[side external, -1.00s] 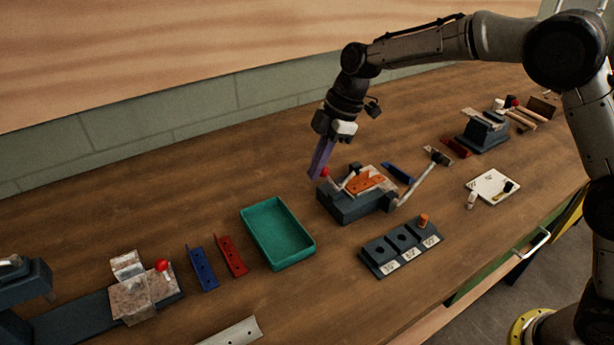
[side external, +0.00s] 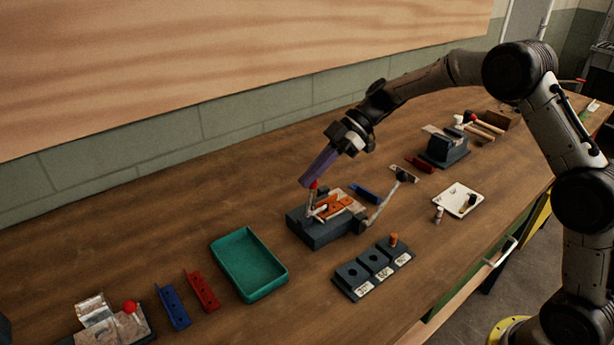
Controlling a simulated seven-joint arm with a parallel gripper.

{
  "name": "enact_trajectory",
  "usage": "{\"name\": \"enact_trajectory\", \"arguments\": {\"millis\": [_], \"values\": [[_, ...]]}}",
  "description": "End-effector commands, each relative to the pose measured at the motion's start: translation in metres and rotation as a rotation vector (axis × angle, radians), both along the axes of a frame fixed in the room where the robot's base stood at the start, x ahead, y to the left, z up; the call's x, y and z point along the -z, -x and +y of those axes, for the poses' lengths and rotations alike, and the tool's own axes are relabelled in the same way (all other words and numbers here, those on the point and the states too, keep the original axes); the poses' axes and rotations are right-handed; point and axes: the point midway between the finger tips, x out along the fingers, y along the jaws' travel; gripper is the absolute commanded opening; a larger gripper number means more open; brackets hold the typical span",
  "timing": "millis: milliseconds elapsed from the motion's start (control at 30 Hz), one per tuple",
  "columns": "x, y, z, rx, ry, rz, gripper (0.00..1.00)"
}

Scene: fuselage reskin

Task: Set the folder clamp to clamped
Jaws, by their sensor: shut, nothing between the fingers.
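The folder (side external: 312,232) is a dark block at the middle of the bench with an orange bracket (side external: 334,206) on a pale plate on top. Its clamp lever with a red knob (side external: 314,184) stands steeply at the left end. A long grey arm with a dark grip (side external: 402,176) reaches out at the right of the folder. My gripper (side external: 309,183), with long purple fingers, is shut and empty. It slants down from the upper right, with its tips at the red knob. They look in contact, but I cannot tell for certain.
A green tray (side external: 282,277) and blue (side external: 173,307) and red (side external: 202,291) brackets lie to the left. A dark three-hole block (side external: 347,291) with an orange peg is in front. A blue bracket (side external: 365,194) lies behind the folder. A white board (side external: 455,192) is at the right.

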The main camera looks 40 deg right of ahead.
Motion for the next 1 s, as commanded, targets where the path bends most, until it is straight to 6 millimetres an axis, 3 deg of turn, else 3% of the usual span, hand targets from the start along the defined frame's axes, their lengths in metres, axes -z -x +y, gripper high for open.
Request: {"name": "enact_trajectory", "arguments": {"millis": [667, 1000], "values": [[0.003, 0.0, -0.01, 0.008, 0.011, 0.005, 0.0], [-0.029, 0.005, -0.054, 0.008, 0.006, 0.0, 0.0]]}}
